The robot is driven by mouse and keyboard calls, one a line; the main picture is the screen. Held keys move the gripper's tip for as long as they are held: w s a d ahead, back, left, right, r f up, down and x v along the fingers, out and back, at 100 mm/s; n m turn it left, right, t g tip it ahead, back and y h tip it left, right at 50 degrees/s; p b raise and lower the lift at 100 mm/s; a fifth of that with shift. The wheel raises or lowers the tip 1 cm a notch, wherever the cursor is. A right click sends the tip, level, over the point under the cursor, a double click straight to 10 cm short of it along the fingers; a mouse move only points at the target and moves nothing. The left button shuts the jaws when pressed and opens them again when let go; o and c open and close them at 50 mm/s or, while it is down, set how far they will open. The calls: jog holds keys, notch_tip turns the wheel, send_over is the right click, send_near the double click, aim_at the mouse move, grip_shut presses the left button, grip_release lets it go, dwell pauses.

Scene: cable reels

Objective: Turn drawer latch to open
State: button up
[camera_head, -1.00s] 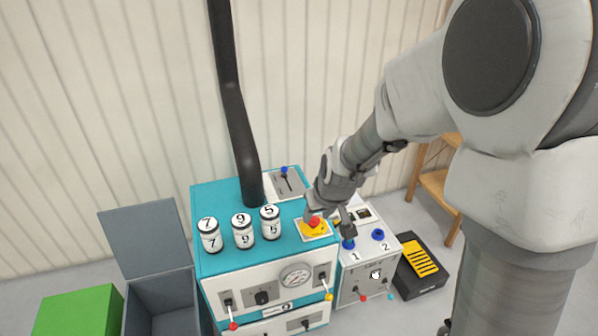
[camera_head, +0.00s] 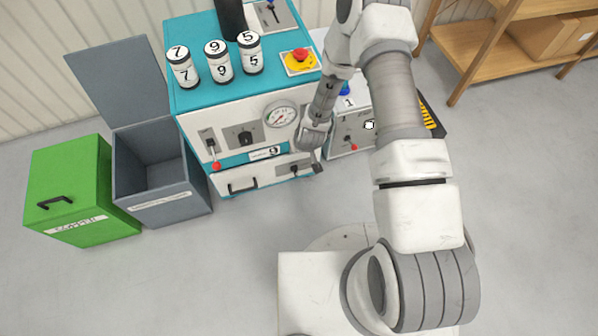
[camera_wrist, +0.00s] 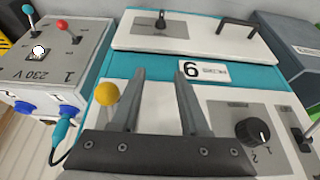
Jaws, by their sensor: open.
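The drawer (camera_head: 265,174) is a white front low on the teal machine and looks closed. It has a black handle (camera_head: 242,187) and a small dark latch knob (camera_head: 294,169) on a grey plate. In the wrist view the drawer front (camera_wrist: 190,40) lies at the top, with the latch knob (camera_wrist: 162,19) and the handle (camera_wrist: 242,27). My gripper (camera_head: 316,158) is in front of the machine, near the latch's right side. In the wrist view my gripper (camera_wrist: 158,76) has its fingers apart with nothing between them, pointing toward the drawer, apart from the latch.
A yellow-tipped lever (camera_wrist: 105,95) stands close beside one finger. A black rotary knob (camera_wrist: 252,133) is on the upper panel. A grey socket box (camera_wrist: 60,65) with a plugged cable stands beside the machine. An open grey bin (camera_head: 160,180) and green box (camera_head: 80,190) are left. Front floor is clear.

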jog(key=b, duration=0.1)
send_near(296, 170)
jog(key=b+x, duration=0.7)
jog(key=x, duration=0.3)
jog(key=shift+a+f, duration=0.1)
jog(key=shift+f, duration=0.1)
grip_shut()
